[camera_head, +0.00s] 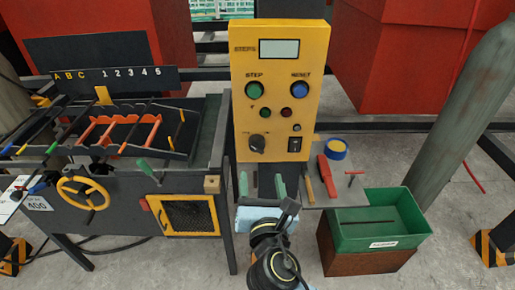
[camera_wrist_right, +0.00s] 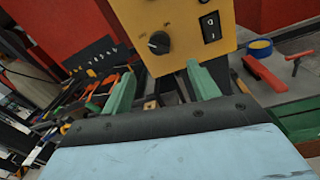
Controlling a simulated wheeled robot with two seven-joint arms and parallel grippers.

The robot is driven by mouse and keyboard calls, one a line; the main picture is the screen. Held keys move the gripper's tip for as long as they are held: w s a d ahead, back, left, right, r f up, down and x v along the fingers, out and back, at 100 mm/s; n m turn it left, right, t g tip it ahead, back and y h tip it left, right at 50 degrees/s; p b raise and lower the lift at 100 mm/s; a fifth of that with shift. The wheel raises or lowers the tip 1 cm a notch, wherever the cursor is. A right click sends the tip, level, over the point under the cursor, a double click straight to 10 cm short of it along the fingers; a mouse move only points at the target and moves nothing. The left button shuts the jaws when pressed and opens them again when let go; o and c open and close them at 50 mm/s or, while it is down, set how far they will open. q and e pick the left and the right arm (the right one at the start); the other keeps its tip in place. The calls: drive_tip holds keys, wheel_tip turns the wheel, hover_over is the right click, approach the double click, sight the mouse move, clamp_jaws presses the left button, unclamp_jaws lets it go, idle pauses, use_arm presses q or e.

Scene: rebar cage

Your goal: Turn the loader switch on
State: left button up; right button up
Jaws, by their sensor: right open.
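A yellow control panel (camera_head: 279,75) stands upright at the middle of the head view. On its lower part are a black rotary knob (camera_head: 258,143) and a black rocker switch (camera_head: 295,145). Both also show in the right wrist view, the knob (camera_wrist_right: 159,43) and the rocker (camera_wrist_right: 210,26). I cannot read a loader label on either. My right gripper (camera_head: 262,186) is just below the panel in the picture, with its green fingers apart and nothing between them. In the wrist view the open fingers (camera_wrist_right: 163,88) point toward the panel's lower edge. My left gripper is out of view.
A machine with a yellow handwheel (camera_head: 83,193) and colored rods stands left of the panel. At right are a grey shelf (camera_head: 340,190) with a blue-yellow tape roll (camera_head: 335,149) and red tool (camera_head: 327,177), a green bin (camera_head: 372,222) and a grey cylinder (camera_head: 470,105).

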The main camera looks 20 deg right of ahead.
sight(257, 151)
drive_tip(key=x, duration=1.1)
drive_tip(key=shift+p, duration=0.35)
drive_tip(key=c, duration=1)
drive_tip(key=shift+o, duration=0.2)
